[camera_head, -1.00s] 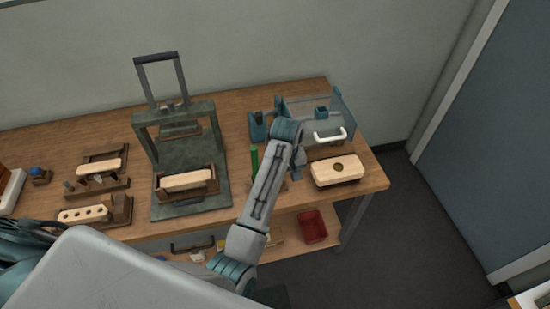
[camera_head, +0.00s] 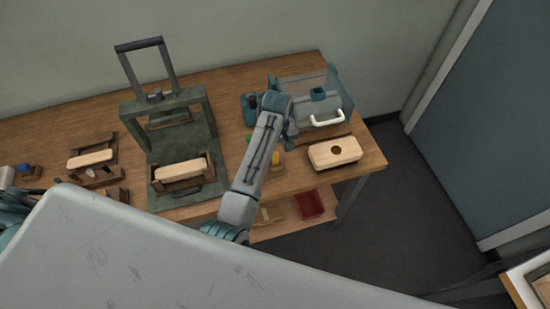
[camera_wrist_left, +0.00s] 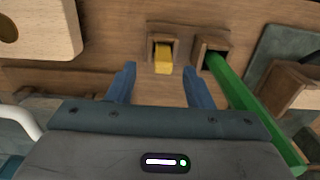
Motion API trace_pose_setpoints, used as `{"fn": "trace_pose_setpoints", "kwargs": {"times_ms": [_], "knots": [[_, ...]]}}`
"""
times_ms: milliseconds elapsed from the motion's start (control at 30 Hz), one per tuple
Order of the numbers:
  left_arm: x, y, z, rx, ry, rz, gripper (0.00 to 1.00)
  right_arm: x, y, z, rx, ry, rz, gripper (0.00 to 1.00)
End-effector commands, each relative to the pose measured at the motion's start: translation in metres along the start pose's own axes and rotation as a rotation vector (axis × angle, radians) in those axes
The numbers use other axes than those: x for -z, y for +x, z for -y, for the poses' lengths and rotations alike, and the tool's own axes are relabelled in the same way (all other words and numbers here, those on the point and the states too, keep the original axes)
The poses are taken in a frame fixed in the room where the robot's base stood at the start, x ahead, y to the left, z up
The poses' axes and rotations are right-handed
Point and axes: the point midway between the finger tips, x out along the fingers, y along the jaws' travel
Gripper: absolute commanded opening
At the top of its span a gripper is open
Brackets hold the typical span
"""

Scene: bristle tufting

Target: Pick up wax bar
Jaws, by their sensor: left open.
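The wax bar, a small yellow block (camera_wrist_left: 163,60), stands in a small square wooden holder in the left wrist view. It also shows in the head view (camera_head: 276,158), partly covered by my left arm. My left gripper (camera_wrist_left: 161,86) is open and empty. Its two blue fingers point at the wax bar, with the bar lying between their lines and just beyond the tips. I see no contact. In the head view my left gripper (camera_head: 289,138) is seen from above, its fingers mostly hidden. My right gripper is not in view.
A green stick (camera_wrist_left: 245,105) leans from a second holder close beside the bar. A wooden block with a hole (camera_head: 335,152) lies to the right, and a clear-walled box with a white handle (camera_head: 327,118) behind. A green press (camera_head: 165,105) stands to the left.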

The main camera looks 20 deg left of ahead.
Motion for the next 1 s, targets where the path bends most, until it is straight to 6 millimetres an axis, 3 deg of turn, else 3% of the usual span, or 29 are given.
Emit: {"fn": "trace_pose_setpoints", "kwargs": {"times_ms": [200, 333, 633, 667, 900, 1000], "knots": [[0.004, 0.024, 0.006, 0.005, 0.000, 0.003, 0.46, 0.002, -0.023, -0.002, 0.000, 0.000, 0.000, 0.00], [0.004, 0.042, 0.005, 0.003, 0.000, 0.003, 0.46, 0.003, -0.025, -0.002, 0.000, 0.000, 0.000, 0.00], [0.004, 0.049, 0.004, 0.001, 0.000, 0.001, 0.46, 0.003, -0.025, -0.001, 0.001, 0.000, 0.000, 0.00], [0.004, 0.049, 0.004, 0.001, 0.000, 0.001, 0.44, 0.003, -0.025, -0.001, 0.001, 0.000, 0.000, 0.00], [0.004, 0.049, 0.004, 0.001, 0.000, 0.001, 0.00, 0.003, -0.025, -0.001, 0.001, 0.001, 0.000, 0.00], [0.004, 0.048, 0.004, 0.001, 0.000, 0.000, 0.00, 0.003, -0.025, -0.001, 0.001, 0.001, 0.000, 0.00]]}}
